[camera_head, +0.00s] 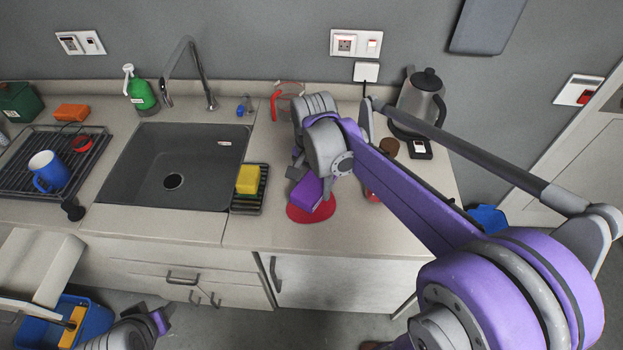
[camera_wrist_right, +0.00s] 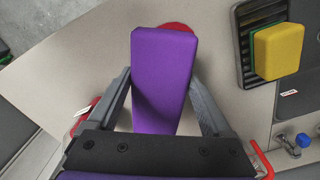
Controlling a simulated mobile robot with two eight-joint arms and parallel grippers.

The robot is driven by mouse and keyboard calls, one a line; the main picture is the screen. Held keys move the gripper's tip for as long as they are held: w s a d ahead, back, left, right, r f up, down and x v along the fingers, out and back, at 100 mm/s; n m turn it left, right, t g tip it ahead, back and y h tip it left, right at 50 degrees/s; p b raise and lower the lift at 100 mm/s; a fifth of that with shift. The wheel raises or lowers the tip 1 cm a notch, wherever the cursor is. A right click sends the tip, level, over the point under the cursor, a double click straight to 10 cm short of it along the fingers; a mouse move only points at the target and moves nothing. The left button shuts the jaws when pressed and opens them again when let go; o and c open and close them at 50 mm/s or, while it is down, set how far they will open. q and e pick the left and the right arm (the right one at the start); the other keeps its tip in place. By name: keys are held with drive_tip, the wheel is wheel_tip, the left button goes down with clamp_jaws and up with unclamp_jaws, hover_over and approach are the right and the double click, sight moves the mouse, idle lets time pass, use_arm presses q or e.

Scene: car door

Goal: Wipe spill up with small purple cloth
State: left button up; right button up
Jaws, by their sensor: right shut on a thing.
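The small purple cloth (camera_head: 306,193) looks like a thick block. My right gripper (camera_head: 314,186) is shut on it, above the counter right of the sink. In the right wrist view the cloth (camera_wrist_right: 162,75) sits between the two fingers (camera_wrist_right: 161,100). The spill (camera_head: 297,215) is a red round patch on the counter. The cloth overlaps part of it in both views, and its edge shows past the cloth's far end in the wrist view (camera_wrist_right: 178,27). I cannot tell whether the cloth touches the spill.
A yellow sponge (camera_head: 248,179) on a black rack (camera_head: 247,205) lies left of the spill, beside the sink (camera_head: 150,188). A kettle (camera_head: 421,97) and a red-handled clear jug (camera_head: 288,98) stand behind.

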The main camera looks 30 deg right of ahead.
use_arm(q)
drive_tip(key=shift+g, duration=0.3)
drive_tip(key=shift+s+f+b, duration=0.35)
drive_tip(key=shift+f+b, duration=0.15)
drive_tip(key=shift+f, duration=0.3)
drive_tip(key=shift+s+f+b, duration=0.3)
drive_tip(key=shift+f+b, duration=0.2)
drive_tip(key=shift+f, duration=0.3)
drive_tip(key=shift+s+f+b, duration=0.35)
drive_tip(key=shift+f+b, duration=0.15)
drive_tip(key=shift+f, duration=0.3)
use_arm(e)
drive_tip(key=shift+f, duration=3.3)
use_arm(q)
drive_tip(key=shift+s+f+b, duration=0.15)
drive_tip(key=shift+f+b, duration=0.2)
drive_tip(key=shift+f, duration=0.15)
use_arm(e)
drive_tip(key=shift+w+f, duration=0.1)
drive_tip(key=shift+f, duration=0.5)
drive_tip(key=shift+w+a, duration=0.5)
drive_tip(key=shift+a, duration=0.35)
drive_tip(key=shift+s+d, duration=0.55)
drive_tip(key=shift+d, duration=0.35)
use_arm(q)
drive_tip(key=shift+f, duration=0.1)
use_arm(e)
drive_tip(key=shift+w+a, duration=0.55)
drive_tip(key=shift+a, duration=0.35)
